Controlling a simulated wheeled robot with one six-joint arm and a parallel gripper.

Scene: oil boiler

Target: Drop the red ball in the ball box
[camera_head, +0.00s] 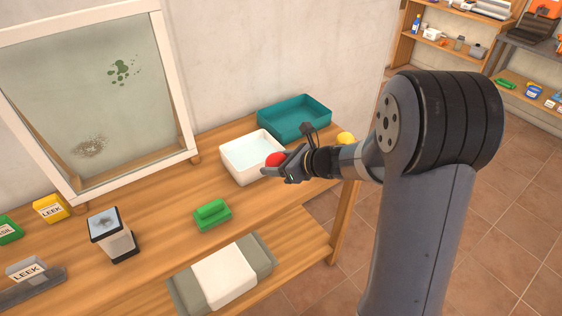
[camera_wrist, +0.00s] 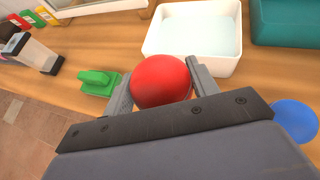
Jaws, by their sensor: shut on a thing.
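My gripper (camera_head: 285,167) is shut on the red ball (camera_head: 275,159), holding it above the bench near the white box. In the wrist view the red ball (camera_wrist: 161,82) sits between the two fingers of my gripper (camera_wrist: 158,88). The white box (camera_head: 237,173) is open, with a pale bluish inside; it also shows beyond the ball in the wrist view (camera_wrist: 218,67). A teal box (camera_head: 287,133) stands open behind it to the right; its near wall shows in the wrist view (camera_wrist: 280,40). I cannot tell which is the ball box.
A yellow ball (camera_head: 346,138) lies right of my gripper; a blue ball (camera_wrist: 294,121) shows in the wrist view. A green block (camera_head: 212,215) and a pale box-like device (camera_head: 111,235) stand on the bench. A framed dirty pane (camera_head: 95,90) leans behind. Bare wood lies left of the white box.

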